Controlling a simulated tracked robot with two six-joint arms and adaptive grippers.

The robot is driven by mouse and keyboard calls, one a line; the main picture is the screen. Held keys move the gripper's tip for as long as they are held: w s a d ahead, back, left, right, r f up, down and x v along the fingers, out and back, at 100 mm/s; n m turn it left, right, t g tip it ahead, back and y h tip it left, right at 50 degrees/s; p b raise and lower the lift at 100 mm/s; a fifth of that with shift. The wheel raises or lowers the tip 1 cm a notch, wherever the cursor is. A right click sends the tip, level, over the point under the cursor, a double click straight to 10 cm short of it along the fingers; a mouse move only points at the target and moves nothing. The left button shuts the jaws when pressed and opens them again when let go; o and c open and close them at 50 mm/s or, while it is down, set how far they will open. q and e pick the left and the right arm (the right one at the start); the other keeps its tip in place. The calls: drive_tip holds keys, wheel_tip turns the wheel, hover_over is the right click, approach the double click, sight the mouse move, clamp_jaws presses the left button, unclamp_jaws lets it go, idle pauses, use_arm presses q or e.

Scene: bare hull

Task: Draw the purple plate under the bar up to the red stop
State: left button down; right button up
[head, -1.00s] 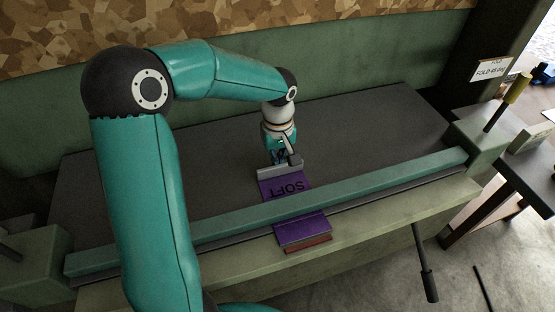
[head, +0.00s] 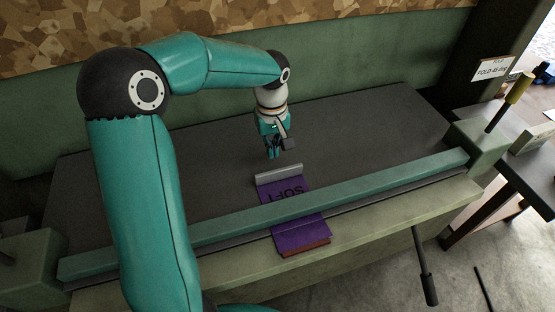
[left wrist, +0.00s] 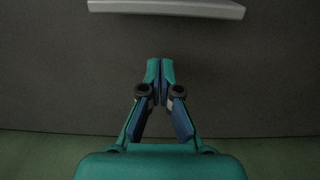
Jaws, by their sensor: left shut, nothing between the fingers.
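The purple plate (head: 285,190) lies flat on the dark bed and passes under the green bar (head: 350,185). It carries dark lettering and has a raised grey lip (head: 278,174) along its far edge. Its near part (head: 297,234) shows in front of the bar. The red stop (head: 306,250) is at the plate's near edge; I cannot tell whether they touch. My left gripper (head: 273,154) is shut and empty, behind the lip and apart from it. In the left wrist view its fingertips (left wrist: 160,62) are together, with the lip (left wrist: 165,8) ahead. My right gripper is out of view.
The dark bed (head: 370,125) is clear around the plate. A green block (head: 475,140) stands at the bar's right end, with a sign (head: 492,69) behind it. A lever handle (head: 427,275) hangs at the front right.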

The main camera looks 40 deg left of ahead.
use_arm(q)
wheel_tip(320, 180, up, 8)
drive_tip(key=shift+s+r, duration=0.2)
